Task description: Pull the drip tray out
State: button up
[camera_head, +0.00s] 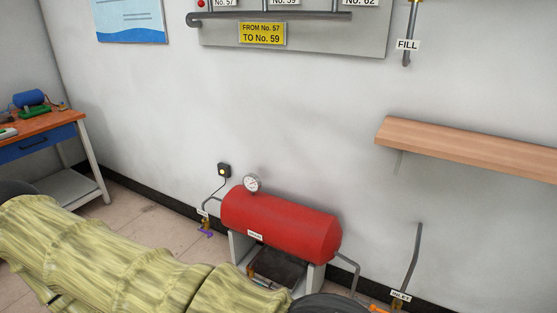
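A red horizontal tank (282,224) stands on grey legs against the wall. Under it, between the legs, is a dark, flat tray-like thing (278,265), which looks like the drip tray. My sleeved arm hides its near part, so I cannot tell how far it sticks out. My arm lies across the bottom left, in front of the tank. My gripper is not visible in this view.
A pressure gauge (253,183) sits on the tank. A pipe with a purple-handled valve (206,232) is at its left, and an INLET pipe (413,262) at its right. A wooden shelf (470,145) juts out at right. A workbench (45,128) stands at left.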

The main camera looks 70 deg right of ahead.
aim_at(277, 269)
jog(key=z, duration=0.8)
jog(key=i, duration=1)
jog(key=z, duration=0.95)
